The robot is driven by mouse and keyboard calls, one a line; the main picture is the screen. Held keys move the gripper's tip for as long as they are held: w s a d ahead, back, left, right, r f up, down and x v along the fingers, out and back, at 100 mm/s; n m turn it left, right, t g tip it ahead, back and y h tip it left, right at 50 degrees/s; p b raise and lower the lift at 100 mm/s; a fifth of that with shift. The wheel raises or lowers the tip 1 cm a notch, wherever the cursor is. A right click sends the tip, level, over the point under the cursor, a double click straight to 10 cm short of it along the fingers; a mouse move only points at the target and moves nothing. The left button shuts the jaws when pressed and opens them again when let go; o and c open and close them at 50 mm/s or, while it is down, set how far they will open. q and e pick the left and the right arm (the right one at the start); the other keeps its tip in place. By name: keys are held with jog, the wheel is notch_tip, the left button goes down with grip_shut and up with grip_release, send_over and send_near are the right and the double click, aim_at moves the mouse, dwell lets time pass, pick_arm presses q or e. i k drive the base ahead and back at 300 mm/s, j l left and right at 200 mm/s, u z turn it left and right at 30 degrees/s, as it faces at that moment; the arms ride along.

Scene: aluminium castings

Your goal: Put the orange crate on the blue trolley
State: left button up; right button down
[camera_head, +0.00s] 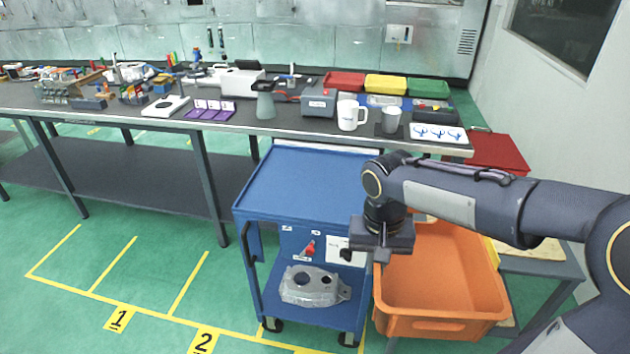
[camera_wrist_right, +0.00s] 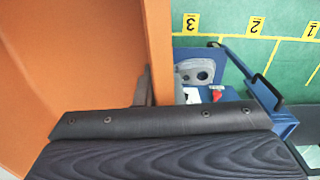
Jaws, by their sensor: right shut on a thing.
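The orange crate (camera_head: 440,325) is to the right of the blue trolley, roughly level and looking empty inside. My right gripper (camera_head: 378,262) is shut on the crate's left wall, pointing down. In the right wrist view the crate's wall (camera_wrist_right: 158,50) runs into the gripper (camera_wrist_right: 146,88), with a finger beside it. The blue trolley (camera_head: 310,180) stands in front of the workbench, its top shelf bare. It also shows in the right wrist view (camera_wrist_right: 285,122). My left gripper is not in view.
An aluminium casting (camera_head: 312,287) lies on the trolley's lower shelf. The long workbench (camera_head: 240,128) behind holds mugs, bins and tools. A surface (camera_head: 545,262) lies behind and right of the crate. Green floor with yellow marked bays is free at the left.

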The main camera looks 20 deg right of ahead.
aim_at(318, 182)
jog(key=i, duration=1.4)
